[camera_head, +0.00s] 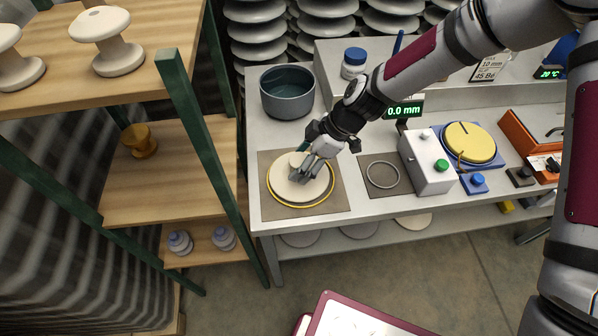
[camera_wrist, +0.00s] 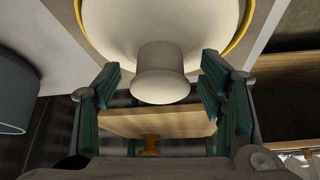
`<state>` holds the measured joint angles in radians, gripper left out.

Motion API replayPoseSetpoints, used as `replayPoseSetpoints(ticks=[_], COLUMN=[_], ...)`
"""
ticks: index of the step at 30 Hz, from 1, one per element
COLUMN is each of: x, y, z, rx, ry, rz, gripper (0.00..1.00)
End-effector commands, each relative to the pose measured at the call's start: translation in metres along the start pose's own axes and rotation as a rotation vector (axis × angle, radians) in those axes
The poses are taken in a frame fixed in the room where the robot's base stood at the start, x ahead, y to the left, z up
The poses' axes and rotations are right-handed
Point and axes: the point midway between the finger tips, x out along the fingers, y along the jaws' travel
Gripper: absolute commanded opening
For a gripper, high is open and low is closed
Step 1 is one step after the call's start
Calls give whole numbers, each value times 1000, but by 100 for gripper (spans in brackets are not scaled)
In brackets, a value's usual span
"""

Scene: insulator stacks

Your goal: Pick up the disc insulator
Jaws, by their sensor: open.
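The disc insulator (camera_head: 285,187) is a cream-white disc with a raised knob in its middle. It lies inside a yellow ring (camera_head: 304,206) on a brown mat (camera_head: 335,206) at the left end of the grey bench. My gripper (camera_head: 298,168) is over the disc at its knob and hides part of it. In the wrist view the knob (camera_wrist: 160,75) stands out from the disc (camera_wrist: 112,22). My gripper (camera_wrist: 162,85) is open there, with one green-padded finger on each side of the knob. A gap shows between each finger and the knob.
A dark grey pot (camera_head: 287,97) stands behind the disc. A blue-lidded jar (camera_head: 353,65) is at the back. Right of the disc are a second mat with a thin ring (camera_head: 382,174) and a white control box (camera_head: 428,165). A wooden shelf rack (camera_head: 165,185) stands to the left.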

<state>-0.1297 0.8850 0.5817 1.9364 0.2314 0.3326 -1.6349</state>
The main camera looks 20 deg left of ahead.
Motion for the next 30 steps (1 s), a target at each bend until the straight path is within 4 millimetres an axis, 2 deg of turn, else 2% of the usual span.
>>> replayPoseSetpoints(ticks=[2,9,11,23,30], x=[0,0,0,-4,-20], y=[0,0,0,1,2], z=[0,0,0,-3,-12], rx=[0,0,0,-2,-3], ry=[0,0,0,2,1], rz=[0,0,0,3,5], gripper=[63,11,0,0,0])
